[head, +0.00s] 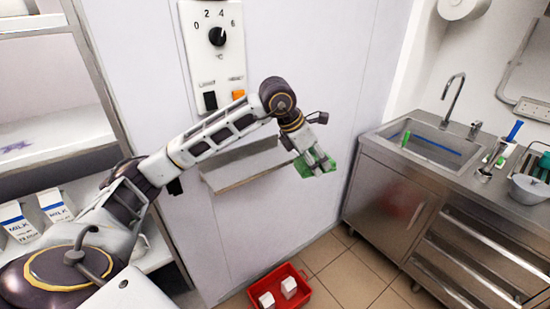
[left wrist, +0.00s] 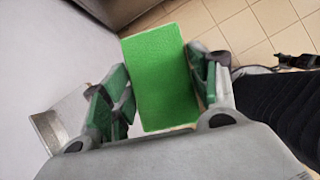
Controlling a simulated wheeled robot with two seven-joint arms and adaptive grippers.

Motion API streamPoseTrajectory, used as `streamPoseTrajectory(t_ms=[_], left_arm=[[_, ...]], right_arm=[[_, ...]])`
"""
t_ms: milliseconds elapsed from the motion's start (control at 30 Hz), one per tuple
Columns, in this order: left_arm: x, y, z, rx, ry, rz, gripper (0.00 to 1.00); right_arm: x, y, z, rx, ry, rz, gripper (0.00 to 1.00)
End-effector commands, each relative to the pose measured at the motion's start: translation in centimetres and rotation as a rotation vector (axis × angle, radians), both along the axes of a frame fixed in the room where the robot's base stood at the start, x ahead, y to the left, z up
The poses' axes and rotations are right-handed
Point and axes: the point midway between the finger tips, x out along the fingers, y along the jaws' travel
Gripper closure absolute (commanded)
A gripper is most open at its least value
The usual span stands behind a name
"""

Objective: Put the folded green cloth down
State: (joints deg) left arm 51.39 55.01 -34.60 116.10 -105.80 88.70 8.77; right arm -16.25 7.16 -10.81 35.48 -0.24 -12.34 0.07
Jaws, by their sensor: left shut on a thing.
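The folded green cloth (head: 304,167) is at the tip of my left gripper (head: 316,162) in the head view. In the left wrist view the cloth (left wrist: 160,80) is a flat green block between the two fingers of my left gripper (left wrist: 162,92), which is shut on it. The gripper holds it in the air, to the right of a small metal shelf (head: 240,168) on the pale wall panel and left of the sink counter. The shelf's edge also shows in the left wrist view (left wrist: 62,122). My right gripper is not in view.
A steel counter with a sink (head: 432,146) stands at the right, with a white bowl (head: 528,188) and a blue-handled tool (head: 512,132). A red crate (head: 312,300) with white cartons is on the tiled floor. Milk cartons (head: 18,226) stand at the left. A control panel (head: 214,50) is above the shelf.

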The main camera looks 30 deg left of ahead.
Motion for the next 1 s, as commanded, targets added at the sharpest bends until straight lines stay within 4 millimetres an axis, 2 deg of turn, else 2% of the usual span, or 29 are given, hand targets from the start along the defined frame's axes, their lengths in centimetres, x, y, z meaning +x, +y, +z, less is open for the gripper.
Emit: streamPoseTrajectory(t_ms=[400, 1000], left_arm=[[0.02, -0.08, 0.06, 0.001, 0.000, 0.235, 0.67], [0.13, 0.21, 0.04, 0.001, 0.000, 0.271, 0.67]], right_arm=[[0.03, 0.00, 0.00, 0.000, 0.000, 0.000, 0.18], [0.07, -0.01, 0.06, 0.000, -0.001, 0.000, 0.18]])
